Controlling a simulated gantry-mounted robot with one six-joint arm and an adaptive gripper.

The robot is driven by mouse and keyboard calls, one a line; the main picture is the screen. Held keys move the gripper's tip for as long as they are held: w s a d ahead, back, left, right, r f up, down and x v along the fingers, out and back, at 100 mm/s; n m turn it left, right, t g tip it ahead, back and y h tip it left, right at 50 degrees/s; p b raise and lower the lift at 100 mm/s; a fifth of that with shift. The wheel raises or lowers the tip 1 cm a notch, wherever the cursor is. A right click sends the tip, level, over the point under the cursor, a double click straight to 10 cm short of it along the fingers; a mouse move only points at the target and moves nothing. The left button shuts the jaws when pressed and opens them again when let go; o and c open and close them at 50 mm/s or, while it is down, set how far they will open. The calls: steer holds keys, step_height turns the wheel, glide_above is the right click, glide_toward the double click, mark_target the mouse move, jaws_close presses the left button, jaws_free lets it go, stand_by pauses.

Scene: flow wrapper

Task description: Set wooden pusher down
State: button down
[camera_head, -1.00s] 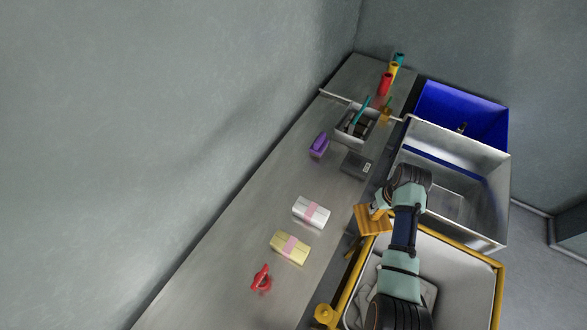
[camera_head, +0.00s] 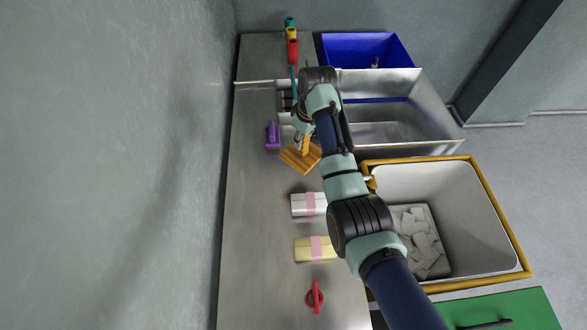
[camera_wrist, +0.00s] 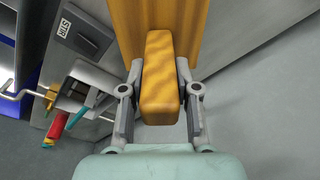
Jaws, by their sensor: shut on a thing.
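The wooden pusher (camera_head: 300,158) is an orange-brown wooden piece with a flat board and a block handle. In the wrist view its handle (camera_wrist: 160,80) sits between the two fingers of my gripper (camera_wrist: 160,100), and the board (camera_wrist: 185,20) extends beyond the handle. My gripper (camera_head: 302,140) is shut on the handle. In the head view the pusher is over the steel table (camera_head: 255,215), right of and below the purple object. I cannot tell whether the board touches the table.
A purple object (camera_head: 272,136) lies close by. White (camera_head: 305,204) and yellow (camera_head: 312,249) banded stacks and a red item (camera_head: 315,297) lie nearer. A blue bin (camera_head: 365,48), steel bin (camera_head: 400,118) and yellow-rimmed bin (camera_head: 515,240) stand right. The table's left side is clear.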

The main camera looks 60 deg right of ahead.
mark_target(306, 148)
step_height(306, 148, down, 14)
steer(key=b, duration=0.3)
steer(key=shift+f, duration=0.2)
steer(key=shift+f+b, duration=0.25)
steer(key=shift+b, duration=0.05)
steer(key=c, duration=0.8)
jaws_free()
steer(key=shift+c, duration=0.2)
steer(key=shift+r, duration=0.1)
steer(key=r+p, duration=0.1)
steer(key=r, duration=0.3)
steer(key=s+r+p, duration=0.1)
steer(key=r, duration=0.3)
steer(key=r+p, duration=0.2)
steer(key=r, duration=0.2)
steer(key=shift+s+a, duration=0.2)
steer(key=shift+s, duration=0.15)
